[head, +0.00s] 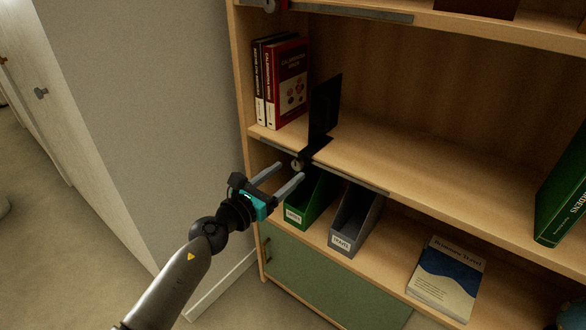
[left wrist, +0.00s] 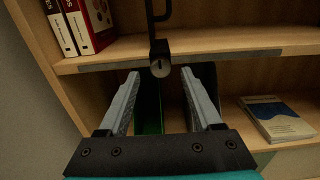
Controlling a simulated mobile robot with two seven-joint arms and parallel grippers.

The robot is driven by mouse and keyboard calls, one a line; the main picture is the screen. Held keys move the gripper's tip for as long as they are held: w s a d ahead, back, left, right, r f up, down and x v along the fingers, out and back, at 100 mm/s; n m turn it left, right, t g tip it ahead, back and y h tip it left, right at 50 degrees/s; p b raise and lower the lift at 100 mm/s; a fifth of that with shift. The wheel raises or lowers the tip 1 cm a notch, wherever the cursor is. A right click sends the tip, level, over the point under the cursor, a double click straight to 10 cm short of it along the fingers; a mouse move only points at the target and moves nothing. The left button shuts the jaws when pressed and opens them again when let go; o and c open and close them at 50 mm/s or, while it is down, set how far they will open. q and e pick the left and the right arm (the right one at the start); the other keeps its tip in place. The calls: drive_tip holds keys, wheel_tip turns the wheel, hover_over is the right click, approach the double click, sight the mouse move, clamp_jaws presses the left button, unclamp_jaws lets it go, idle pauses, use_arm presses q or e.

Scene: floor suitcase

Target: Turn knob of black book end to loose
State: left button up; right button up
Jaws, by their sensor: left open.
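The black book end (head: 324,112) stands upright on the middle shelf, to the right of several books. Its round knob (head: 297,165) hangs at the shelf's front edge, below the rail. In the left wrist view the knob (left wrist: 160,68) shows face-on, just beyond and between the fingertips. My left gripper (head: 291,170) is open and empty, its two fingers pointing at the knob from the front. In the left wrist view the open fingers (left wrist: 160,75) lie on either side of the knob with gaps, not gripping it. My right gripper is not in view.
Upright books (head: 287,84) stand left of the book end. A green file holder (head: 312,200) and a grey one (head: 355,220) stand on the lower shelf below the knob. A blue and white book (head: 447,280) lies to their right. A wall is on the left.

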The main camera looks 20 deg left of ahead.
sight(295, 166)
use_arm(q)
drive_tip(key=shift+x, duration=1.1)
drive_tip(key=shift+w+d, duration=0.2)
drive_tip(key=shift+w, duration=0.35)
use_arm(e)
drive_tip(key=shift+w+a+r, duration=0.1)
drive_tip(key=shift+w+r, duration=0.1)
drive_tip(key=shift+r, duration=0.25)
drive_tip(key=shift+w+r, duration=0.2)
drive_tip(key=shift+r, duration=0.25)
use_arm(q)
clamp_jaws()
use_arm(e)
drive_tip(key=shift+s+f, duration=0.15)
